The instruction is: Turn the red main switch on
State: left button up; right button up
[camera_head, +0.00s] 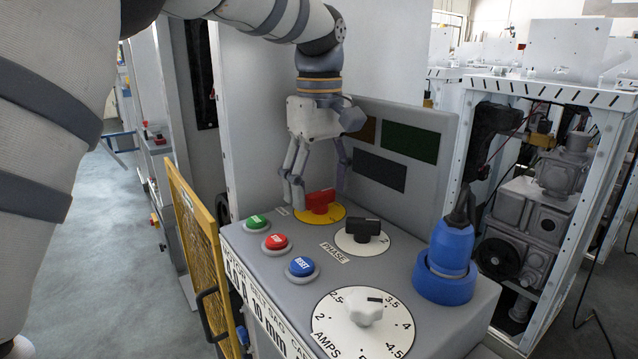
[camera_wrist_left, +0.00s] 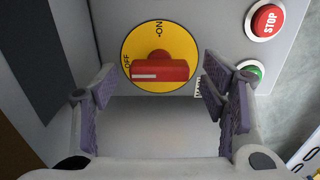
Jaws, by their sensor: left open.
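The red main switch (camera_head: 320,201) is a bar-shaped knob on a round yellow plate (camera_head: 302,214) at the far end of the grey control panel. The wrist view shows the red switch (camera_wrist_left: 160,71) lying crosswise, its white mark at the left end beside OFF; ON is printed at the top of the yellow plate (camera_wrist_left: 180,42). My left gripper (camera_head: 319,188) points down over the switch. In the wrist view its open fingers (camera_wrist_left: 158,88) stand to either side of the knob with gaps, apart from it. My right gripper is not in view.
Near the switch are green (camera_head: 257,222), red STOP (camera_head: 276,242) and blue RESET (camera_head: 301,266) buttons. A black PHASE knob (camera_head: 364,230), white AMPS dial (camera_head: 366,311) and blue plug (camera_head: 447,252) stand closer. An upright panel (camera_head: 398,122) rises behind. A yellow mesh gate (camera_head: 190,243) is at left.

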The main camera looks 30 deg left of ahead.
pick_arm(q)
jog(key=c, duration=1.1)
jog(key=shift+c, duration=0.2)
jog(key=shift+m, duration=0.3)
jog(key=m, duration=1.3)
jog(key=shift+m, duration=2.1)
